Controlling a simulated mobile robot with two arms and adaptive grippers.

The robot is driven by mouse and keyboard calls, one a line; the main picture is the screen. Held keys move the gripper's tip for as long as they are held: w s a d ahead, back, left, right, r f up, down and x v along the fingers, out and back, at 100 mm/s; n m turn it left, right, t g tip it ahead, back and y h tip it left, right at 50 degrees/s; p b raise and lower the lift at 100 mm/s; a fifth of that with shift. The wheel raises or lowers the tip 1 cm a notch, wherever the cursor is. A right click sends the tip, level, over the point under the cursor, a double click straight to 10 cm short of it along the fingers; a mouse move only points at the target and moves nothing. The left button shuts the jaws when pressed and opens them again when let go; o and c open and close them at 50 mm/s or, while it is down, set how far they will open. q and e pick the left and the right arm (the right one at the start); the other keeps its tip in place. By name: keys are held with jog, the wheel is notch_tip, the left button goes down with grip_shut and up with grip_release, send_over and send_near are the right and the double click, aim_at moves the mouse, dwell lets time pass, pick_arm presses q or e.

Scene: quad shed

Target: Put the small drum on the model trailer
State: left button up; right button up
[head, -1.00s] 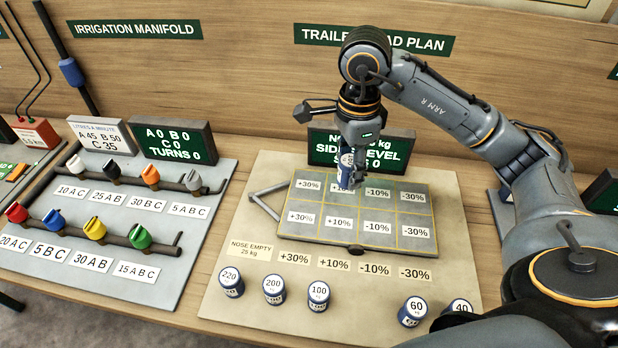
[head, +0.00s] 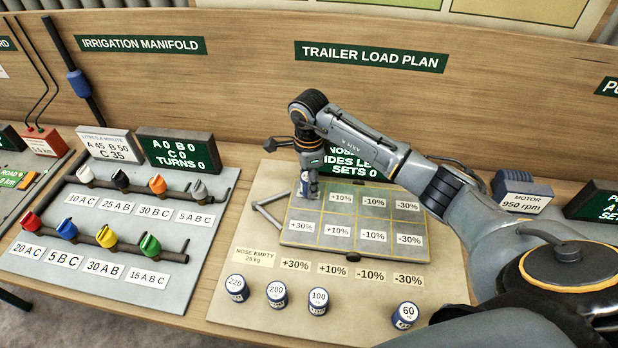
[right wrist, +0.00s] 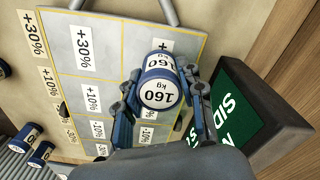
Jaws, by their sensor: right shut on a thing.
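My right gripper (head: 308,178) is shut on a blue and white drum (head: 306,188), marked 160 kg in the right wrist view (right wrist: 160,92). The drum is at the back left cell of the model trailer (head: 352,211), hiding that cell's label. I cannot tell whether it touches the bed. The trailer is a flat grey bed with yellow grid lines and percent labels. No other drum shows on it. My left gripper is not in view.
Drums marked 220 (head: 237,288), 200 (head: 277,295), 100 (head: 318,302) and 60 (head: 405,315) stand along the board's front. A dark display (head: 375,166) stands close behind the trailer. The irrigation board (head: 120,235) is at left. My right arm covers the right side.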

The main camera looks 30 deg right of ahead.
jog(key=shift+f, duration=0.25)
jog(key=shift+f, duration=0.1)
jog(key=shift+f, duration=0.15)
jog(key=o, duration=1.2)
